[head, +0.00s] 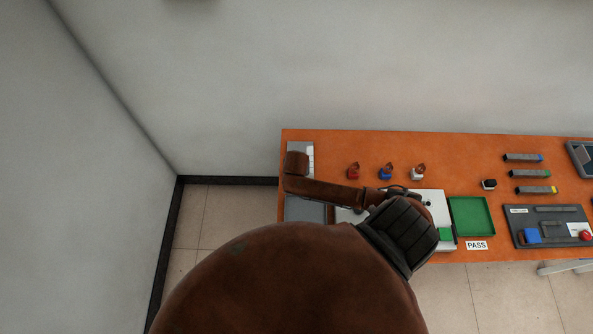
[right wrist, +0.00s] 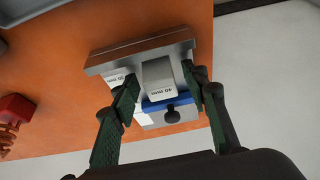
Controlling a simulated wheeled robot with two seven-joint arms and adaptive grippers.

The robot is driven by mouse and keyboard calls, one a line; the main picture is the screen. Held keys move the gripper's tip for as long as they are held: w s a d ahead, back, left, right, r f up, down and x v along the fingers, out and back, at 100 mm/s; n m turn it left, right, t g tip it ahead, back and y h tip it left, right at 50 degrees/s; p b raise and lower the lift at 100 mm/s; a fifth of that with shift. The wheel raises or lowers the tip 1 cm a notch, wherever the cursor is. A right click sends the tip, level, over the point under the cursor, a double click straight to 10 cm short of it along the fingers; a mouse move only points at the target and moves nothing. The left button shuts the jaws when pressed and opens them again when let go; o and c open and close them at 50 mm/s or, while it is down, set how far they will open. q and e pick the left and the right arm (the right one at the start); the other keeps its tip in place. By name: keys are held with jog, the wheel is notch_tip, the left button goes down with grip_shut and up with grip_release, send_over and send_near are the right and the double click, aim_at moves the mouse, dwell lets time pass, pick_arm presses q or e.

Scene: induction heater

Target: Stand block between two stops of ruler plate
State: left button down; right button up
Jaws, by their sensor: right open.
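In the right wrist view, a grey block (right wrist: 157,72) marked "40 mm" sits at the ruler plate (right wrist: 112,60), a pale plate with a brown-edged bar along its far side and another "mm" label at left. A blue strip (right wrist: 166,103) with a black knob lies on the near side of the block. My right gripper (right wrist: 160,80) is open, its green fingers on either side of the block with visible gaps. I cannot tell whether the block rests on the plate or which parts are the stops. In the head view, part of a pale plate (head: 308,155) shows behind my arm.
The orange table (head: 440,165) ends close by at the left. Red (head: 353,171), blue (head: 386,172) and white (head: 418,173) padlocks stand to the right. A green tray (head: 472,216) lies further right. My own arm hides much of the table's left part.

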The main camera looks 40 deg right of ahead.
jog(key=shift+r, duration=0.25)
jog(key=v, duration=1.2)
jog(key=shift+f, duration=0.1)
